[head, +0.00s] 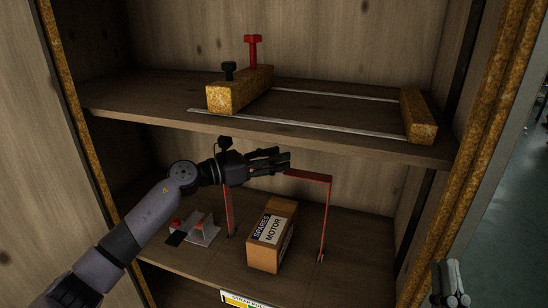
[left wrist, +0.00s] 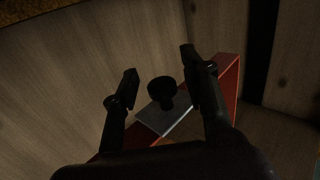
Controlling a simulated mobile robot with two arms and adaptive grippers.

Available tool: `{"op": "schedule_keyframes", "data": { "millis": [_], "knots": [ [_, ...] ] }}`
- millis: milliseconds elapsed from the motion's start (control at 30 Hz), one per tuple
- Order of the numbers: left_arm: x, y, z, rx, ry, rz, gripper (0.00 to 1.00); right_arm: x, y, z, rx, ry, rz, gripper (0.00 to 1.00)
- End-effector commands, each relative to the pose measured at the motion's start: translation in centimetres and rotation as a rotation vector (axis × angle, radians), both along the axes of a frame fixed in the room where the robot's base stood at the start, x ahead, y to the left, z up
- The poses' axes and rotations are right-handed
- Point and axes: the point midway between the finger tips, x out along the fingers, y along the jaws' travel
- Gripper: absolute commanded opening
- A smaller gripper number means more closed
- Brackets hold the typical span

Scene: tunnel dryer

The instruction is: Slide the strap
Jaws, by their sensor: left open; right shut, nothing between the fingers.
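A red strap-like arch (head: 325,222) stands on the lower shelf over a cardboard box; which part the task calls the strap is not certain. In the left wrist view its red bar (left wrist: 228,85) carries a grey plate (left wrist: 165,115) with a black knob (left wrist: 162,92). My left gripper (head: 282,163) is open at the top of the arch and hides part of it. In the left wrist view its fingers (left wrist: 160,65) lie either side of the knob, with gaps visible. My right gripper (head: 452,285) is shut and empty at the lower right, away from the shelves.
The box (head: 270,236), labelled "SPARES MOTOR", stands under the arch. A grey bracket with red parts (head: 202,230) sits to its left. The upper shelf (head: 150,105) above my left gripper holds a yellowish block (head: 236,92) with black and red knobs, rails and another block (head: 418,115).

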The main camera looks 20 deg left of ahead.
Motion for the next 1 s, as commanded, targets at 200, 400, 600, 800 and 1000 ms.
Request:
{"op": "schedule_keyframes", "data": {
  "millis": [200,400,600,800,1000],
  "knots": [
    [-0.2,0.1,-0.1,0.001,0.002,-0.001,0.41,-0.1,0.0,0.1,0.002,-0.005,0.001,0.00],
    [-2.0,2.2,-0.2,0.004,0.003,0.001,0.41,0.0,0.0,0.1,0.000,-0.003,0.001,0.00],
    [-5.0,5.4,-0.3,0.002,0.005,0.001,0.41,0.0,0.0,0.1,0.000,-0.003,0.001,0.00],
    [-7.3,7.8,-0.2,0.001,0.004,0.001,0.41,0.0,0.0,0.1,0.001,-0.002,0.000,0.00],
    [-8.2,8.7,-0.1,0.001,0.002,-0.001,0.41,0.0,0.0,0.0,0.001,-0.002,0.000,0.00]
  ]
}}
